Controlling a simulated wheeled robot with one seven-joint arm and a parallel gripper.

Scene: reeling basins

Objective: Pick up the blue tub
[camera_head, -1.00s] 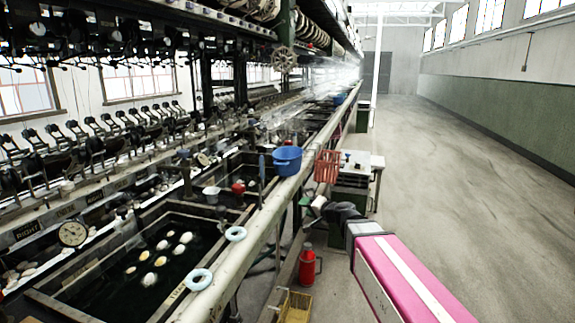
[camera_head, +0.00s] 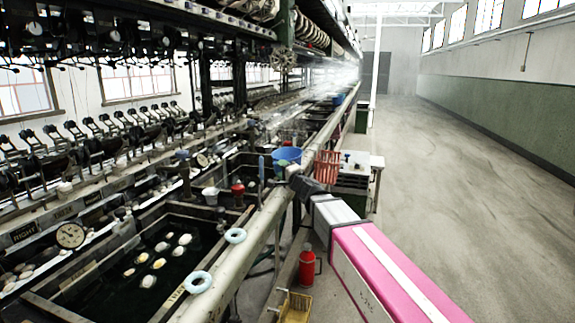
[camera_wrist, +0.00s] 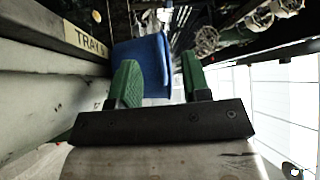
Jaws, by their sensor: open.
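The blue tub (camera_head: 287,153) sits on the pale rail along the basins in the head view, with its lower part hidden behind my gripper (camera_head: 286,168). In the wrist view the blue tub (camera_wrist: 138,54) stands close in front of my gripper (camera_wrist: 159,62). The two green fingers are apart. The left finger overlaps the tub's face, and the tub's right wall shows in the gap between the fingers. I cannot tell whether either finger touches it.
A red basket (camera_head: 326,164) hangs beside the rail, just right of the tub. A red container (camera_head: 238,194) stands left of the rail. Two pale rings (camera_head: 235,236) lie on the near rail. A red flask (camera_head: 307,266) stands below. The floor at right is clear.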

